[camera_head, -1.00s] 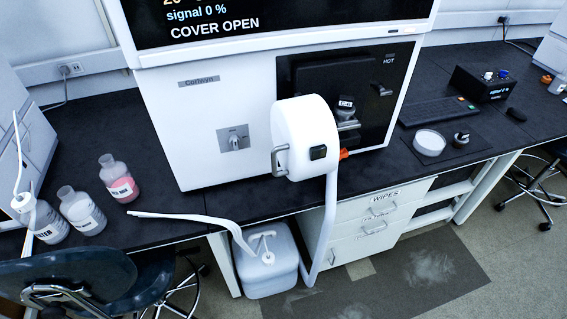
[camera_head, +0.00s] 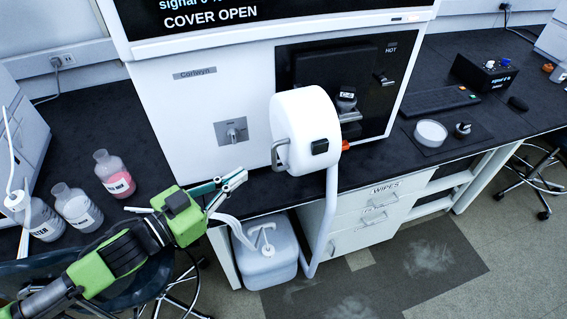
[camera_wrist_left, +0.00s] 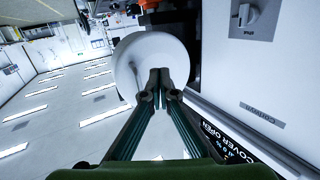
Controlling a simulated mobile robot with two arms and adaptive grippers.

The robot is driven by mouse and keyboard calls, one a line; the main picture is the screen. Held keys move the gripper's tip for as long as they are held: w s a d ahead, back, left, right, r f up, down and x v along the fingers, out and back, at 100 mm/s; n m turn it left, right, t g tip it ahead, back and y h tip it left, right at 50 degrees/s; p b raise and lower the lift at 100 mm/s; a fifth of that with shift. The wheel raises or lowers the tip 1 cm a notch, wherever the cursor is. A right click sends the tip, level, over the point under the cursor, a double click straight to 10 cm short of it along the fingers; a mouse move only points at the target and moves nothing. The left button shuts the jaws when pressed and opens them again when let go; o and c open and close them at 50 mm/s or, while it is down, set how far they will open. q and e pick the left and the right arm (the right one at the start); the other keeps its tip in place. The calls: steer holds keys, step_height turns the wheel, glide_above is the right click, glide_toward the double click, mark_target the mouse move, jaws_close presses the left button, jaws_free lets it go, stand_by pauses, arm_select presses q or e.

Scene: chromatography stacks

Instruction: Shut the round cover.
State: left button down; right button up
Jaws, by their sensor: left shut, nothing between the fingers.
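The round white cover (camera_head: 305,128) stands swung out from the front of the white instrument (camera_head: 205,115), with a metal handle (camera_head: 279,153) on its left side. The instrument's screen (camera_head: 270,18) reads COVER OPEN. My left gripper (camera_head: 238,178) is shut and empty, to the left of the cover and a little below its handle, apart from it in the head view. In the left wrist view the fingertips (camera_wrist_left: 158,78) overlap the white cover (camera_wrist_left: 150,60); I cannot tell the gap. My right gripper is not in view.
Several bottles, one a pink-filled bottle (camera_head: 114,174), stand on the dark bench at the left. A white jug (camera_head: 265,255) stands below the bench front. A keyboard (camera_head: 440,101) and a white dish (camera_head: 430,134) lie to the right. A white tube hangs below the cover.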

arm_select(q)
steer(key=s+a+r+m+g+h, duration=0.3)
steer(key=s+r+m+g+h, duration=0.1)
steer(key=s+r+g+h, duration=0.15)
steer(key=p, duration=0.5)
glide_toward(298, 163)
steer(key=shift+g, duration=0.25)
steer(key=x, duration=0.6)
steer(key=shift+w+r, duration=0.15)
steer(key=shift+r, duration=0.15)
steer(key=shift+w+d+f+p, duration=0.2)
steer(key=shift+d+p, duration=0.1)
steer(key=shift+d, duration=0.1)
